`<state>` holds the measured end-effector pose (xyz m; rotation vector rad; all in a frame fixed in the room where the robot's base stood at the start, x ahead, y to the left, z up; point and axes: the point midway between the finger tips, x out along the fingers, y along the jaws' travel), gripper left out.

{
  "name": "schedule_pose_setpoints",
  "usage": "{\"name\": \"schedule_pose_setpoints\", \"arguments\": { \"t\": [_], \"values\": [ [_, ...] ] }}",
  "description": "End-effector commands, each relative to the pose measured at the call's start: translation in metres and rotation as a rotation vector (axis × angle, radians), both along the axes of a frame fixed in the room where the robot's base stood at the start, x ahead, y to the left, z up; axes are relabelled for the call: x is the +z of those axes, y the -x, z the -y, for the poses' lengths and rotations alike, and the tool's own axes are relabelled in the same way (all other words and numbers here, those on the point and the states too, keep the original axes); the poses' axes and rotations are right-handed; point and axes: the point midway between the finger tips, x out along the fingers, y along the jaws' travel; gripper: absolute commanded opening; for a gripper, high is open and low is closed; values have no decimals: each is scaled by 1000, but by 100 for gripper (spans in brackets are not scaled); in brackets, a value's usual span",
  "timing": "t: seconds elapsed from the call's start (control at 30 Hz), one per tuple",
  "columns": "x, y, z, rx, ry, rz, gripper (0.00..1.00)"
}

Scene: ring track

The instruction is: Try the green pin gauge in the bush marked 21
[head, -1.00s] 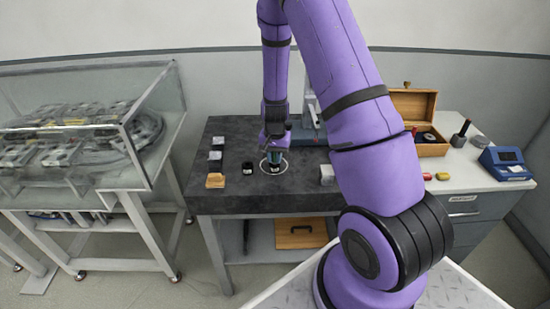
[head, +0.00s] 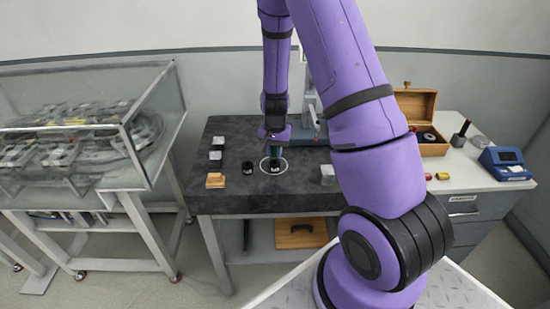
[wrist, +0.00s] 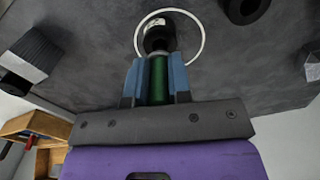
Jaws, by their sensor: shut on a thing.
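My gripper (wrist: 158,82) has blue fingers and is shut on the green pin gauge (wrist: 158,80). The pin's far end meets a black bush (wrist: 158,36) in the wrist view; I cannot tell whether it is inside the bore. The bush stands inside a white ring (wrist: 203,42) on the dark table; its pale mark is too small to read. In the head view my gripper (head: 275,152) is over the same ring (head: 263,170), hiding most of the bush. Another black bush (head: 247,168) stands apart to its left, also in the wrist view (wrist: 245,8).
Small blocks (head: 215,180) line the left of the dark table (head: 235,198). A pale block (head: 327,174) stands right of the ring. An open wooden box (head: 432,149) and a blue device (head: 505,163) are on the right bench. A glass-covered case (head: 85,125) stands left.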

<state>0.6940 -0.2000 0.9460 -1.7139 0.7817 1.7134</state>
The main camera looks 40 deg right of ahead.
Motion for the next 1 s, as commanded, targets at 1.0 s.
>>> {"name": "schedule_pose_setpoints", "arguments": {
  "t": [1.0],
  "values": [
    [38,0,0,1,-1,1,0]
  ]
}}
